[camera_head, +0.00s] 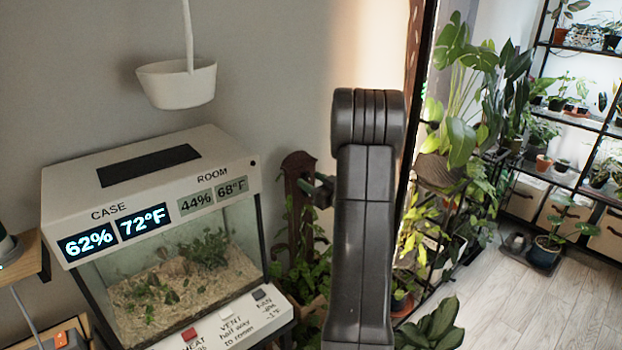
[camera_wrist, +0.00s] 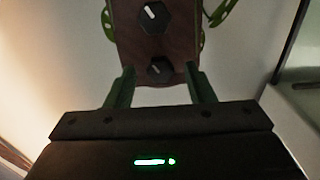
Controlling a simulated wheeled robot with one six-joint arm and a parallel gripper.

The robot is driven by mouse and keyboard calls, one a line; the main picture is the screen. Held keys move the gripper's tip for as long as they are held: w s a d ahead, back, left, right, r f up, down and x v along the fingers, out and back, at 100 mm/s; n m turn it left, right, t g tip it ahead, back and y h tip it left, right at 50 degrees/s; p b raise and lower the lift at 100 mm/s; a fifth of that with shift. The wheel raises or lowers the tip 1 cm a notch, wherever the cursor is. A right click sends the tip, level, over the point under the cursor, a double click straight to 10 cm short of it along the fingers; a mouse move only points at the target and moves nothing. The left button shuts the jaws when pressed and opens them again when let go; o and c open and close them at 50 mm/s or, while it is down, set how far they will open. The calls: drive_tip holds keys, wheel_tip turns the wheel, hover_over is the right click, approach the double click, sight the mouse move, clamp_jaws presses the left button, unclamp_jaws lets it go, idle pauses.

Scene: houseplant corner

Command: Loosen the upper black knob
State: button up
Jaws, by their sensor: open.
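A dark brown wooden post (camera_head: 297,205) stands behind the plants, left of my arm. The wrist view looks upside down, with the post's end (camera_wrist: 135,76) towards the picture's bottom. Two black knobs with white marks sit on it. The one nearest that end, which I take as the upper knob (camera_wrist: 160,71), lies between my fingertips in the picture. The other knob (camera_wrist: 153,17) is farther from my gripper. My gripper (camera_wrist: 160,80) is open, with one green finger on each side of the upper knob; contact cannot be told. In the head view my gripper (camera_head: 318,190) is mostly hidden by my arm.
A glass case (camera_head: 150,185) with display panels stands left of the post. A white hanging pot (camera_head: 176,84) is above it. Leafy plants (camera_head: 425,240) crowd the right side of my arm. Open wooden floor (camera_head: 510,300) lies at the lower right.

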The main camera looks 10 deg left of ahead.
drive_tip(key=shift+w+a, duration=0.25)
drive_tip(key=shift+a, duration=0.1)
drive_tip(key=shift+c, duration=0.2)
drive_tip(key=c, duration=1)
drive_tip(key=shift+o, duration=0.2)
drive_tip(key=shift+b, duration=0.3)
